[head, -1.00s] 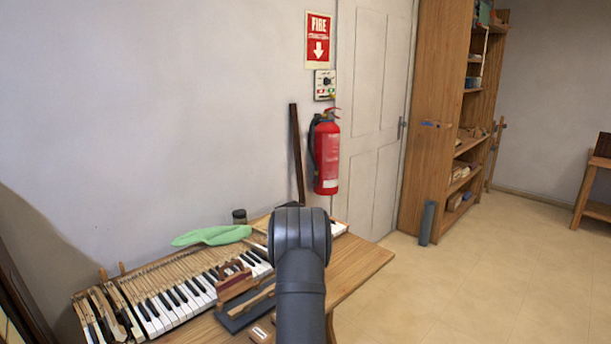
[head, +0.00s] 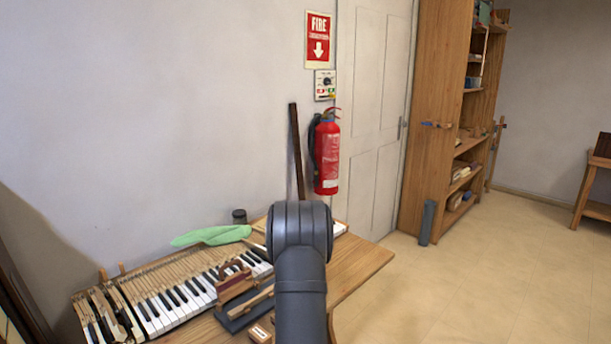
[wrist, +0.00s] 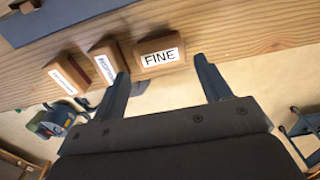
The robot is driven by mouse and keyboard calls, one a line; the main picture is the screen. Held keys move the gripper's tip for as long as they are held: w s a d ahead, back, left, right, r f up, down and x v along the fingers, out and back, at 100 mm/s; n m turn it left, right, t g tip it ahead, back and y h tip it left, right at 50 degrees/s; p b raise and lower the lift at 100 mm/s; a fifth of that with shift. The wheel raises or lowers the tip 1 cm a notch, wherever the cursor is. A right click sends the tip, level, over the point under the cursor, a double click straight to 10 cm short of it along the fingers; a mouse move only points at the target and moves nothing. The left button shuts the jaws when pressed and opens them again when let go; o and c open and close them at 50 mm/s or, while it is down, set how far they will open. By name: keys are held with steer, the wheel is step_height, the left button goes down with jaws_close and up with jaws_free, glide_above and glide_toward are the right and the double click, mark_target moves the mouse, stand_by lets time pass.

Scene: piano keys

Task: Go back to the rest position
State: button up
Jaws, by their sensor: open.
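In the wrist view my gripper (wrist: 163,82) is open, its two dark fingers spread and nothing between them. It hangs near the edge of the wooden workbench (wrist: 245,28), close to a wooden block labelled FINE (wrist: 160,56). In the head view my dark arm rises in front of the bench, and the gripper itself is hidden. The piano keyboard (head: 185,298) lies on the bench to the left of my arm.
Two more labelled blocks, one in the middle (wrist: 105,63) and one at left (wrist: 66,77), stand beside the FINE block. A green cloth (head: 212,236) and a dark jar (head: 239,216) lie behind the keys. A fire extinguisher (head: 327,155) hangs on the wall.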

step_height(320, 180, down, 6)
steer(key=shift+r, duration=0.55)
step_height(320, 180, up, 4)
steer(key=shift+f, duration=0.25)
steer(key=s+d+r, duration=0.6)
steer(key=d+r, duration=0.1)
steer(key=d, duration=0.3)
steer(key=w+a+n, duration=0.1)
steer(key=a+n, duration=0.1)
steer(key=a, duration=0.8)
steer(key=a+f+n, duration=0.1)
steer(key=a+n, duration=0.2)
steer(key=a, duration=0.7)
steer(key=w+a+n, duration=0.1)
steer(key=a+n, duration=0.2)
steer(key=a, duration=0.7)
steer(key=shift+w+f, duration=0.15)
steer(key=shift+w, duration=0.2)
steer(key=shift+f, duration=0.1)
